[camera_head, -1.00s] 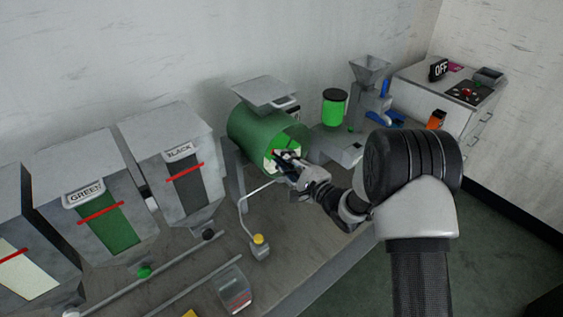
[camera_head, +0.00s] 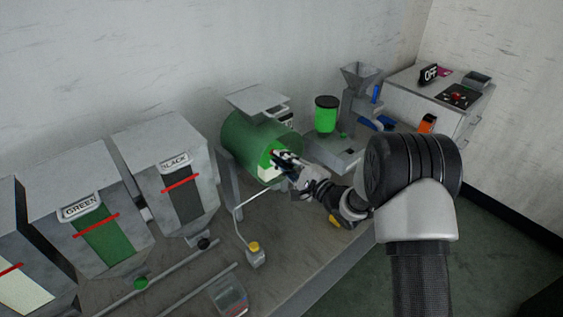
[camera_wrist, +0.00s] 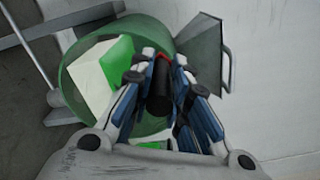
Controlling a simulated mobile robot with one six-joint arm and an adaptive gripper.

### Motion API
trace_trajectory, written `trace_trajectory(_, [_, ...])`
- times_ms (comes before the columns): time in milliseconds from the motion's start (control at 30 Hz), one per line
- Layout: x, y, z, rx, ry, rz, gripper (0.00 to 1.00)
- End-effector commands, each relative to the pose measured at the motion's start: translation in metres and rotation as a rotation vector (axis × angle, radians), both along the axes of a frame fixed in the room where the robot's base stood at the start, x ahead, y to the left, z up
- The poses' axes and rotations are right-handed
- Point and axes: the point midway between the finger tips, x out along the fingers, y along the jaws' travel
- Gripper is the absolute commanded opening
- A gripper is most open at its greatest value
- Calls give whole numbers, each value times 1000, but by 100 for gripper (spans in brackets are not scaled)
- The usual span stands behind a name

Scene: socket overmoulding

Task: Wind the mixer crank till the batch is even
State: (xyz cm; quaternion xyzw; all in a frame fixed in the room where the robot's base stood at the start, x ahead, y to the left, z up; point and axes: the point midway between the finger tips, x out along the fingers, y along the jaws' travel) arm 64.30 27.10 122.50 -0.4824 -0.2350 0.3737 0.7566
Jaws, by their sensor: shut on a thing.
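The mixer is a translucent green drum (camera_head: 250,140) on a grey stand, lying on its side near the middle of the bench. In the wrist view the drum (camera_wrist: 150,30) shows white and bright green areas of its batch (camera_wrist: 98,75), which look separate rather than blended. My gripper (camera_head: 280,160) is at the drum's near right end. In the wrist view my gripper (camera_wrist: 163,85) is shut around a dark cylindrical crank handle (camera_wrist: 160,98) with a bit of red beside it. The crank's arm is mostly hidden by the fingers.
Hoppers marked GREEN (camera_head: 108,235) and BLACK (camera_head: 175,180) stand at left. A clear cup (camera_head: 230,297) is at the front. A green jar with a black lid (camera_head: 326,114) and a grey funnel machine (camera_head: 361,85) are to the right.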

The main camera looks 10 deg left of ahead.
Motion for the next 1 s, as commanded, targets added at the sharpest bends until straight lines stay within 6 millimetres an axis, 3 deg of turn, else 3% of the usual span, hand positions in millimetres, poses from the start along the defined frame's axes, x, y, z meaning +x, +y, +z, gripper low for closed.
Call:
trace_trajectory(33, [8, -6, 10, 6, -24, -18, 0])
trace_trajectory(667, [10, -7, 11, 5, -20, -17, 0])
trace_trajectory(700, [10, -7, 11, 5, -20, -17, 18])
trace_trajectory(1000, [8, -6, 8, 3, -14, -14, 38])
